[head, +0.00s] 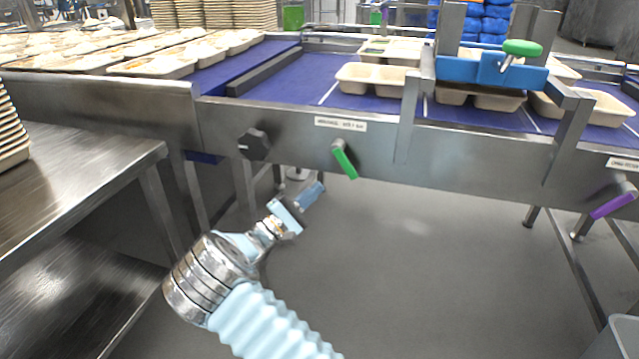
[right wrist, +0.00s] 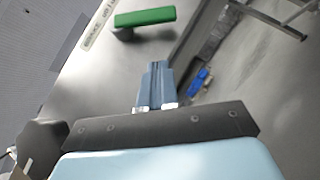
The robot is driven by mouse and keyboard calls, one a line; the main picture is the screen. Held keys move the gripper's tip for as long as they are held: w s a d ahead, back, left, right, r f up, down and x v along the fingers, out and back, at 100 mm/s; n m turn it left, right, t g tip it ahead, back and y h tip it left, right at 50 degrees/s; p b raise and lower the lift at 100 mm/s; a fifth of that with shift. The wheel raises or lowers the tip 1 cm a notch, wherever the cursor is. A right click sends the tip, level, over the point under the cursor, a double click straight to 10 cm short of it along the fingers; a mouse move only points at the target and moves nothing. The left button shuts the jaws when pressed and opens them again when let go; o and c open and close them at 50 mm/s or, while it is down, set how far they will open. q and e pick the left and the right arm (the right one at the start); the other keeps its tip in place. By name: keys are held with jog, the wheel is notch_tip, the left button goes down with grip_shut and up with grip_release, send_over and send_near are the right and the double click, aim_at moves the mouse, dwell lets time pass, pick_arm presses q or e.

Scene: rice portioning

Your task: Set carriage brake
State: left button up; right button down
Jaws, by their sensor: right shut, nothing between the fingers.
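A blue carriage block (head: 490,70) on a metal frame spans the conveyor at right, with a green handle (head: 522,47) on top. A green lever (head: 345,160) hangs tilted from the conveyor's front panel, below a white label. The green lever also shows in the right wrist view (right wrist: 145,17), beyond the fingertips. My right gripper (head: 314,192) is shut and empty, below and left of that lever and apart from it. Its closed fingers show in the right wrist view (right wrist: 156,80). My left gripper is not in view.
A black knob (head: 254,145) sits left of the green lever; a purple lever (head: 612,206) is at far right. Beige trays (head: 362,78) stand on the blue belt (head: 290,94). A steel table (head: 90,160) is at left. The floor below the conveyor is open.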

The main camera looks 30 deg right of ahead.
jog(key=v, duration=0.7)
jog(key=shift+a+b, duration=0.35)
jog(key=shift+b, duration=0.05)
jog(key=shift+s+r, duration=0.1)
jog(key=shift+r, duration=0.05)
jog(key=s+d+f+n+g+y, duration=0.1)
jog(key=s+d+f+g+y, duration=0.2)
jog(key=f, duration=0.6)
jog(key=s+d+f+y, duration=0.4)
jog(key=s+f+y, duration=0.1)
jog(key=f, duration=0.5)
jog(key=s+a+f+g+y, duration=0.1)
jog(key=s+a+f+y, duration=0.15)
jog(key=s+f, duration=0.3)
jog(key=s+a+f+g+y, duration=0.1)
jog(key=s+f+y, duration=0.25)
jog(key=f, duration=0.25)
jog(key=s+a+f+m+y, duration=0.3)
jog(key=s+a+f+y, duration=0.45)
jog(key=a, duration=0.25)
jog(key=a+r+m+t+y, duration=0.1)
jog(key=a+m+t+y, duration=0.1)
jog(key=a, duration=0.4)
jog(key=s+a+r+m+t+y, duration=0.1)
jog(key=a+r+m+t+y, duration=0.1)
jog(key=a, duration=0.4)
jog(key=shift+a+m+t+y, duration=0.4)
jog(key=shift+m+y, duration=0.5)
jog(key=shift+y, duration=0.05)
